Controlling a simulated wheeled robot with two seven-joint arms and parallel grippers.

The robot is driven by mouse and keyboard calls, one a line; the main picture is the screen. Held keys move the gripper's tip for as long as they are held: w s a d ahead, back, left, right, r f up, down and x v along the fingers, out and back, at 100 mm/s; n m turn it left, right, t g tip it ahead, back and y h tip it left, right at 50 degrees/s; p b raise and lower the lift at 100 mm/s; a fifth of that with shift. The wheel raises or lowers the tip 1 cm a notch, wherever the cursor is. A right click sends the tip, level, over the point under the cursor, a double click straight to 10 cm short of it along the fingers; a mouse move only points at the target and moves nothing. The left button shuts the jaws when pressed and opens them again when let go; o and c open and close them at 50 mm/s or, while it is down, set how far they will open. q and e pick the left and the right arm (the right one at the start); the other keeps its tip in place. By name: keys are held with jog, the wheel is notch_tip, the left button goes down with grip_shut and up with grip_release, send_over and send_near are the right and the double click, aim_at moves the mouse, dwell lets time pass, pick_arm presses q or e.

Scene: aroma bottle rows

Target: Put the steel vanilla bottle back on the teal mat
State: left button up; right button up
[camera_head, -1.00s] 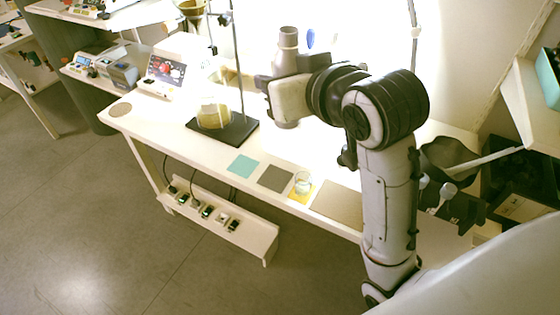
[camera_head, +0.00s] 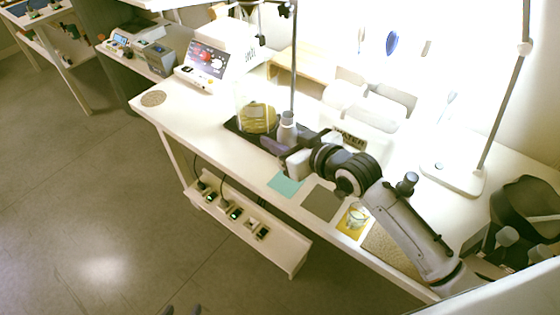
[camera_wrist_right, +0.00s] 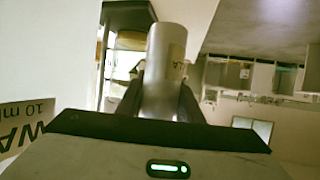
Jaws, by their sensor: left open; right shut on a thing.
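The steel vanilla bottle (camera_head: 288,118) is a silver cylinder with a narrower neck. It stands upright in my right gripper (camera_head: 284,146), which is shut on it. Its lower part is hidden by the gripper in the head view. The teal mat (camera_head: 285,183) lies flat and bare near the front table edge, just below the gripper in the picture.
A dark grey mat (camera_head: 323,202) is right of the teal one, then a yellow mat (camera_head: 345,231) bearing a small glass jar (camera_head: 357,217). A stand with a yellow-filled glass vessel (camera_head: 258,118) is close behind-left of the bottle. A power-strip shelf (camera_head: 285,255) hangs below the front edge.

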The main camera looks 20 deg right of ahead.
notch_tip(320, 180, down, 7)
jog(key=shift+r+b, duration=0.1)
jog(key=shift+b, duration=0.2)
jog(key=shift+f, duration=0.2)
jog(key=o, duration=1.2)
jog(key=shift+r, duration=0.3)
jog(key=p+v, duration=0.1)
jog(key=v, duration=1.1)
jog(key=shift+s+f, duration=0.1)
